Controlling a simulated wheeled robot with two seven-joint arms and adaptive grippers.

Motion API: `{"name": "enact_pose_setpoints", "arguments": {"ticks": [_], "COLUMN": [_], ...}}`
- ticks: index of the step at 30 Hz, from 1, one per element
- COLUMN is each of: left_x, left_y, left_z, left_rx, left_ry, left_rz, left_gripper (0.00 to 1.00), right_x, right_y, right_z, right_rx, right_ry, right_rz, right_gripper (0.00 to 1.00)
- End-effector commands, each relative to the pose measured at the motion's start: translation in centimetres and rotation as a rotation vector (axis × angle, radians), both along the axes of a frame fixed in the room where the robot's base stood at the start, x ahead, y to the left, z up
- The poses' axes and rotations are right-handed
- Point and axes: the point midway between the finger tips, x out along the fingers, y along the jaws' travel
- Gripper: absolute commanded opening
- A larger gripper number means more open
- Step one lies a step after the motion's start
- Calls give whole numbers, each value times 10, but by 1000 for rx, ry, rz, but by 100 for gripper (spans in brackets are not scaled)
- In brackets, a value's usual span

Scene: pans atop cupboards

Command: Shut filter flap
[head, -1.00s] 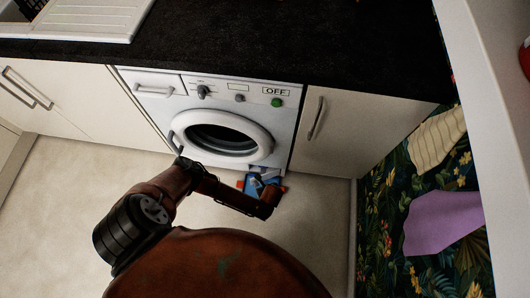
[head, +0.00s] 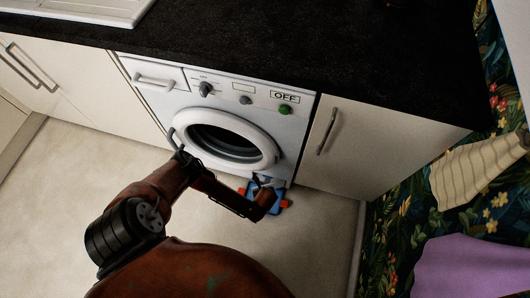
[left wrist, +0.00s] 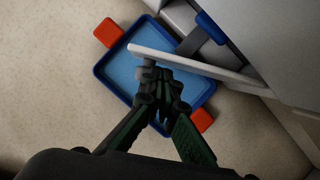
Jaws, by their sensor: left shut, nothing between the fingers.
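The white washing machine (head: 283,133) stands between cupboards, with its round door closed. In the left wrist view, the white filter flap (left wrist: 195,63) stands open, sticking out from the machine's lower front. A blue filter piece (left wrist: 211,27) with a grey stem shows behind it. A blue tray (left wrist: 119,69) with orange-red handles lies on the floor under the flap; it also shows in the head view (head: 277,207). My left gripper (left wrist: 149,73) is shut and empty, its fingertips close beside the flap's edge; contact cannot be told. My right gripper is out of view.
A black worktop (head: 300,50) runs above the machine. A white cupboard (head: 350,150) is to its right and another (head: 65,95) to its left. The pale floor (head: 65,200) is clear at the left. A purple cloth (head: 475,268) hangs at the right.

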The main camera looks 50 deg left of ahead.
Motion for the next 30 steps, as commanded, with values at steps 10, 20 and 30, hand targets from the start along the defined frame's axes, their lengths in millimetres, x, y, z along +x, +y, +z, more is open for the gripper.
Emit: {"name": "enact_pose_setpoints", "arguments": {"ticks": [10,20,30], "left_x": [3,10,9], "left_y": [4,20,20], "left_z": [1,3,1], "left_rx": [0,1,0], "left_ry": [-1,-2,0], "left_rz": [0,-128,-136], "left_gripper": [0,0,0], "right_x": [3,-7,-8], "right_y": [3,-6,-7], "right_z": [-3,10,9], "right_rx": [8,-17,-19], "right_ry": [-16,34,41], "right_rz": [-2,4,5], "right_gripper": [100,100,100]}}
